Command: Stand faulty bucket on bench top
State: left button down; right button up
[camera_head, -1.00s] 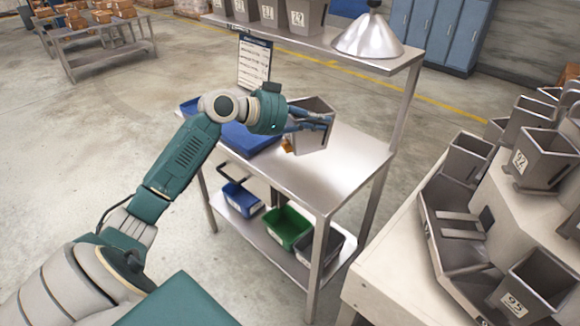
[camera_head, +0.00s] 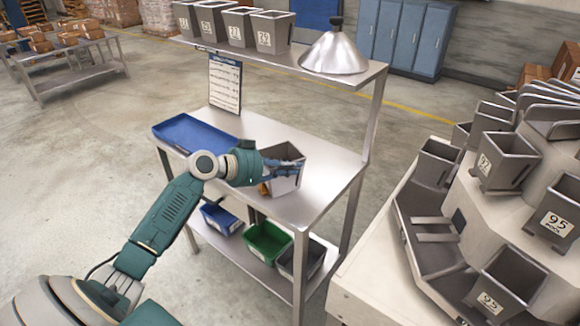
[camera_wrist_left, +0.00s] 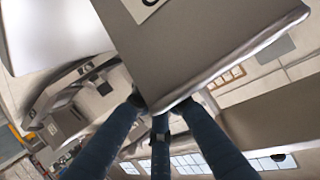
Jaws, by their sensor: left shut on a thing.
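A grey metal bucket (camera_head: 284,172) is held at the bench in the head view. My left gripper (camera_head: 288,167) is shut on it from the left side. The bucket also fills the upper middle of the left wrist view (camera_wrist_left: 200,45), with my blue fingers (camera_wrist_left: 160,112) at its edge and part of a label showing. The bench top (camera_head: 325,172) is bare steel around the bucket. The bucket is upright or slightly tilted, over the bench top; I cannot tell whether its base touches. A small orange-brown thing (camera_head: 264,189) shows beside its lower left. My right gripper is not in view.
A blue tray (camera_head: 187,131) lies on the bench's left part. The shelf above holds several numbered buckets (camera_head: 271,32) and a metal cone (camera_head: 335,52). Blue and green bins (camera_head: 267,241) sit on the lower shelf. The weigher (camera_head: 400,290) stands at the right.

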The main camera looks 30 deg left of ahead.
pick_arm(q)
jog(key=shift+r, duration=0.1)
jog(key=c, duration=2.2)
grip_release()
jog(key=shift+f, duration=0.2)
jog(key=o, duration=0.4)
jog(key=shift+o, duration=0.2)
jog(key=shift+r, duration=0.1)
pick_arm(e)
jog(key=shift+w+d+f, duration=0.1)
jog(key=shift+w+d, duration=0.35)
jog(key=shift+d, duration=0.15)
pick_arm(q)
jog(key=shift+r, duration=0.1)
jog(key=shift+s+a, duration=0.1)
jog(key=shift+s, duration=0.15)
jog(key=b+v, duration=0.2)
jog(key=v, duration=0.9)
jog(key=shift+s+r, duration=0.2)
jog(key=shift+r, duration=0.05)
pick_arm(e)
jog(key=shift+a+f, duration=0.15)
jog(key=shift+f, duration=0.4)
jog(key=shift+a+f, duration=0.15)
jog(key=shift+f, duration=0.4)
